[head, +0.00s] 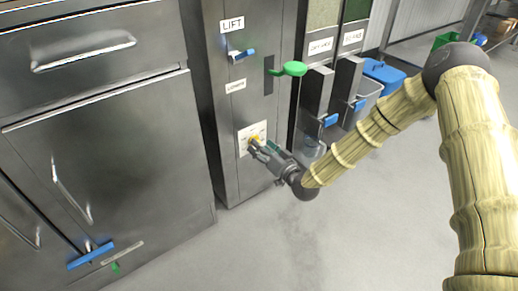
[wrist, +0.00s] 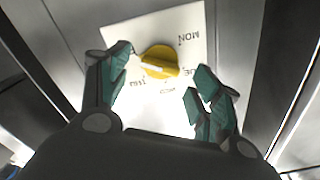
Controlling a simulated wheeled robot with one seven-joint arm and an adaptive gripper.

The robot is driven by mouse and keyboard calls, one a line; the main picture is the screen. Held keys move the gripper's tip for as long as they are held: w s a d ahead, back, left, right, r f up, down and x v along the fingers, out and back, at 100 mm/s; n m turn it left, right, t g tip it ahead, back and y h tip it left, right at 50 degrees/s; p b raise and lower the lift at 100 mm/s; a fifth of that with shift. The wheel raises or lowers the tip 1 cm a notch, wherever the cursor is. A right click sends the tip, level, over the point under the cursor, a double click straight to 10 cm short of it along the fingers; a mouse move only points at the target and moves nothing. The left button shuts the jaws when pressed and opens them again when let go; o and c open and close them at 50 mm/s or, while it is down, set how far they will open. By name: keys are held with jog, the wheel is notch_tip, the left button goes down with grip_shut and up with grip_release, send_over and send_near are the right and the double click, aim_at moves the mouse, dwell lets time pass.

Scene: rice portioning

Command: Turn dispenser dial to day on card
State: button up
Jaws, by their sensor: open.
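The yellow dial (head: 254,139) sits on a white label plate (head: 243,137) low on the steel dispenser front. In the wrist view the dial (wrist: 160,58) has a raised ridge, and the plate (wrist: 150,117) shows day names upside down, MON among them. I cannot tell which day the dial points to. My gripper (head: 262,149) is at the dial. In the wrist view its teal fingers (wrist: 161,60) are open, one on each side of the dial, with visible gaps. I cannot make out a separate card naming a day.
Above the dial are a blue lever (head: 241,55) under a LIFT label (head: 232,24) and a green paddle (head: 293,69) in a slot. To the right are hoppers with blue handles and a blue bin (head: 384,74). Steel drawers (head: 100,130) stand left; the floor in front is clear.

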jog(key=shift+x, duration=1.05)
jog(key=shift+c, duration=0.4)
jog(key=c, duration=0.9)
jog(key=shift+c, duration=0.2)
jog(key=shift+r, duration=0.1)
jog(key=shift+s+a+n+p, duration=0.1)
jog(key=shift+n+p, duration=4.7)
jog(key=shift+n, duration=1)
